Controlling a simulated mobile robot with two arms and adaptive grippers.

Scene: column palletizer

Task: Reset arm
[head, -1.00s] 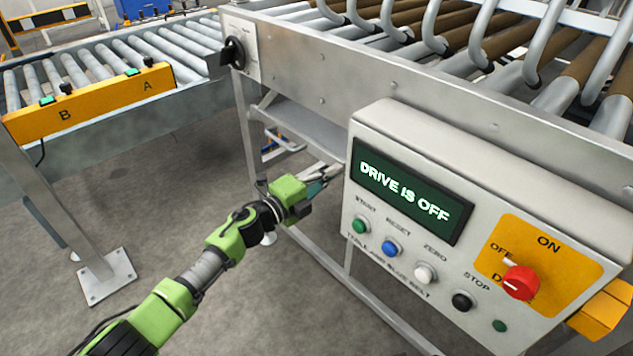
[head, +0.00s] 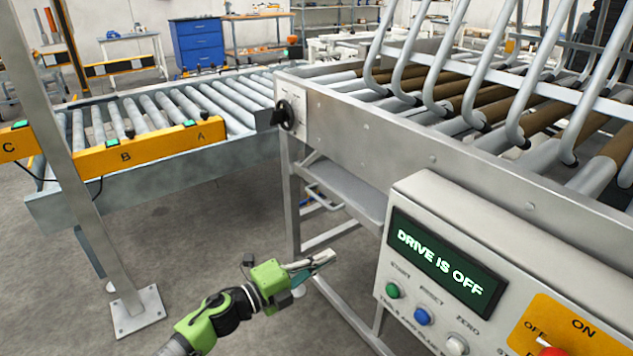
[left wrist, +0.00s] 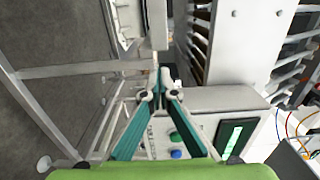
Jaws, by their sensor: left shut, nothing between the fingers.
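My left gripper (head: 324,258) reaches in from the bottom of the head view. It is shut and empty, left of the control box (head: 462,210), in front of the machine's frame. In the left wrist view its teal fingers (left wrist: 160,82) meet at the tips. The box display (head: 443,262) reads DRIVE IS OFF, and green (head: 393,291), blue (head: 422,317) and white (head: 457,343) buttons sit below it. The red knob (head: 553,351) is cut off by the bottom edge. My right gripper is out of view.
A roller conveyor (head: 225,108) with an orange panel (head: 140,153) marked A, B and C stands at the left. The palletizer's side rail (head: 400,143) carries a black rotary switch (head: 285,114). A metal post (head: 85,180) stands at left. Bare floor (head: 220,235) lies between.

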